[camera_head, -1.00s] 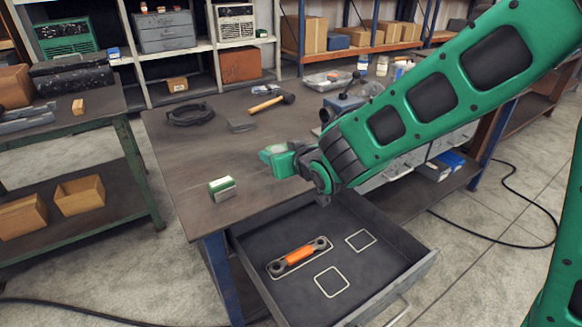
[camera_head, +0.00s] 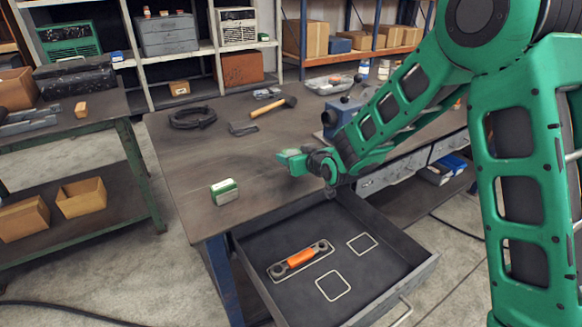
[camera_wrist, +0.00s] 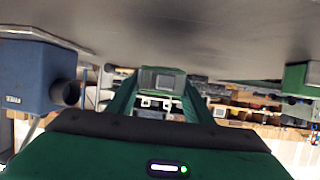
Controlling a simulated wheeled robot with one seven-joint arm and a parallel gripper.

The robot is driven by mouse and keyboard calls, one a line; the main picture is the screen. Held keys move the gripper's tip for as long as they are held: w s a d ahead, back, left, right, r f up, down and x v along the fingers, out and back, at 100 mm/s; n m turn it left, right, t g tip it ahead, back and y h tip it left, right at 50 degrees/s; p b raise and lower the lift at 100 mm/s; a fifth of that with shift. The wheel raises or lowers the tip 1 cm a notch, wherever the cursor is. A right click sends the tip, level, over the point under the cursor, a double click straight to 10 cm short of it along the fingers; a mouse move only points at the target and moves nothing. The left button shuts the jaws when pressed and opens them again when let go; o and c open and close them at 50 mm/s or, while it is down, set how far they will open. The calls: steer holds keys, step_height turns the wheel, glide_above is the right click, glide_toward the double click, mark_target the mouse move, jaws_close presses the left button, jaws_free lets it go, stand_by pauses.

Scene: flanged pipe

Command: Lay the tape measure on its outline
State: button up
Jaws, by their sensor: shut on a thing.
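My gripper (camera_head: 292,161) is just above the front part of the bench top, behind the open drawer, pointing left. In the wrist view its two green fingers (camera_wrist: 160,98) are shut on a small dark green and grey block (camera_wrist: 162,80), which looks like the tape measure. In the head view the block is hard to tell from the fingers. The open drawer (camera_head: 395,283) has two empty, roughly square outlines, one farther back (camera_head: 362,244) and one nearer (camera_head: 333,285). An orange-handled tool (camera_head: 300,258) lies within a longer outline.
A green and white box (camera_head: 224,192) stands near the bench's front left. A hammer (camera_head: 272,106), a dark coiled thing (camera_head: 192,117) and a blue vise (camera_head: 345,115) are farther back. The drawer walls rise around its floor, which is clear at both empty outlines.

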steer(key=shift+f, duration=1.8)
steer(key=shift+f, duration=0.2)
steer(key=o, duration=1.2)
steer(key=v, duration=1)
steer(key=shift+s+d+f, duration=0.15)
steer(key=shift+s+d, duration=0.15)
steer(key=shift+s, duration=0.1)
